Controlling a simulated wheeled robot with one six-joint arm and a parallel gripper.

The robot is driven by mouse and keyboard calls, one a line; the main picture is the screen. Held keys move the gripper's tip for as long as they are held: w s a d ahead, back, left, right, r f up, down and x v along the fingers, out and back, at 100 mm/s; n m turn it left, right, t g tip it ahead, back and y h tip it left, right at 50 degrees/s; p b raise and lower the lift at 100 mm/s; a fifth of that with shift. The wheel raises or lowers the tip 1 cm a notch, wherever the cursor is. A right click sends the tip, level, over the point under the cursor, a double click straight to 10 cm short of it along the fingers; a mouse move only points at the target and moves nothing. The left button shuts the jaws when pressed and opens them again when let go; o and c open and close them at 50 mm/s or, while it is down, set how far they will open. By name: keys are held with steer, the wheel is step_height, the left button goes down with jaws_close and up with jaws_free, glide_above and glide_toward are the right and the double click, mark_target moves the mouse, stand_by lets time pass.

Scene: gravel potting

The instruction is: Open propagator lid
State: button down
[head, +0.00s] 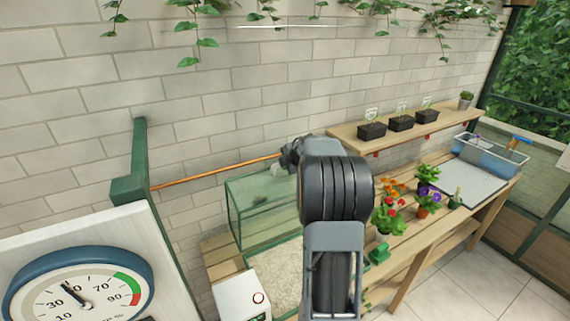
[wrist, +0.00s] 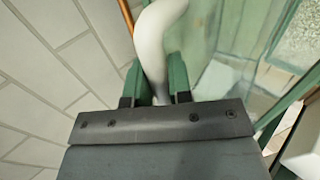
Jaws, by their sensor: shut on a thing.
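The propagator is a glass box with a green frame, and its pale gravel bed (head: 278,272) shows through the open top. Its glass lid (head: 262,205) stands raised at the back, near the brick wall. My gripper (head: 290,157) is at the lid's top edge. In the wrist view my gripper (wrist: 158,82) has its green fingers shut on the white curved lid handle (wrist: 153,38). The lid's glass (wrist: 220,75) shows beside it. My arm hides the right part of the propagator in the head view.
A copper pipe (head: 215,171) runs along the wall behind the lid. A dial gauge (head: 78,290) stands at front left. Potted flowers (head: 390,212) stand on the slatted bench to the right. A shelf (head: 400,134) above holds black pots.

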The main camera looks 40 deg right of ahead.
steer(key=shift+d, duration=0.15)
steer(key=c, duration=1.2)
jaws_free()
steer(key=shift+o, duration=0.7)
steer(key=v, duration=1.3)
steer(key=shift+s+r+b, duration=0.25)
steer(key=shift+r+b, duration=0.1)
steer(key=shift+b, duration=0.05)
